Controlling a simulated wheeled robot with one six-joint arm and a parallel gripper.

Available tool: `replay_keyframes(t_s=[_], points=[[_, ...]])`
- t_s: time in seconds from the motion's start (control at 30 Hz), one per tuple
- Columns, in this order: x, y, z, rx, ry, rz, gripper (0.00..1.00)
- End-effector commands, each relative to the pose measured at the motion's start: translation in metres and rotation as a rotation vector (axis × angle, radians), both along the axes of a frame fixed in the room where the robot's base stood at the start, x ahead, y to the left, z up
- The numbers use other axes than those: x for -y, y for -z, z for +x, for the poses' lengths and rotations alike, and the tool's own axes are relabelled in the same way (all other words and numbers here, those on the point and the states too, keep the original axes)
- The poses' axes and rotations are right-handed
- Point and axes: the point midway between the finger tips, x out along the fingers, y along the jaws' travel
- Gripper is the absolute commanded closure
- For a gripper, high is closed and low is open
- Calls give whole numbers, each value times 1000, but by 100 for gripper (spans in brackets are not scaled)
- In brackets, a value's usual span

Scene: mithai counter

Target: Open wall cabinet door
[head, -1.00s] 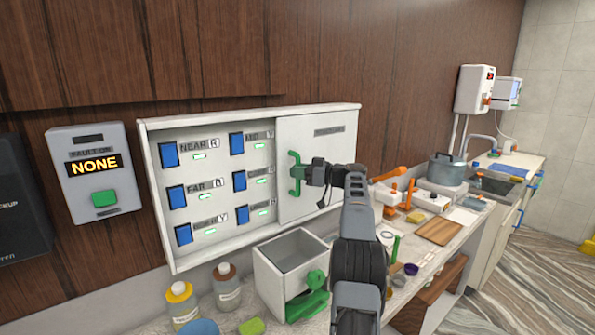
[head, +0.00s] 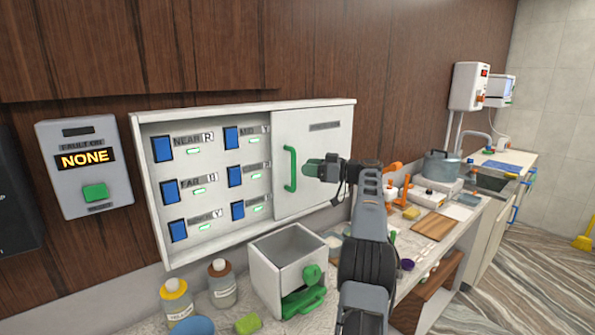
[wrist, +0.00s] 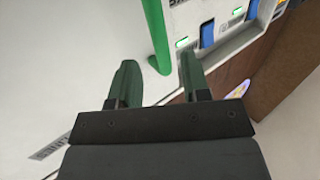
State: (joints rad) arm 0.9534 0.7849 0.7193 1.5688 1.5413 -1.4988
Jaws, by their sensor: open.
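The white wall cabinet (head: 200,258) hangs on the wood wall. Its left part is open and shows blue switches with labels and green lights. A white door panel (head: 318,196) covers the right part, with an upright green handle (head: 290,169) near its left edge. My gripper (head: 312,168) is just right of the handle, apart from it, open and empty. In the wrist view, my gripper's two green fingers (wrist: 157,62) are spread with nothing between them. The handle (wrist: 157,35) stands beyond the fingertips there, and the door surface (wrist: 60,60) fills the left.
A white open-topped box (head: 277,277) with green handles stands on the counter below the cabinet, beside two bottles (head: 223,284). A grey panel reading NONE (head: 84,169) is on the wall at left. A pot (head: 441,167) and cutting board (head: 433,226) are at right.

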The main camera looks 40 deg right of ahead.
Motion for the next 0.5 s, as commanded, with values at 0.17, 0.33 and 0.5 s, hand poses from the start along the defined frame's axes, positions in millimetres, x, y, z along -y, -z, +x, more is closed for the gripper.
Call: replay_keyframes(t_s=[0.17,0.33,0.5], points=[[21,1,-31,1,3,0,57],[35,0,-52,1,1,0,57],[42,0,-63,1,0,1,57]])
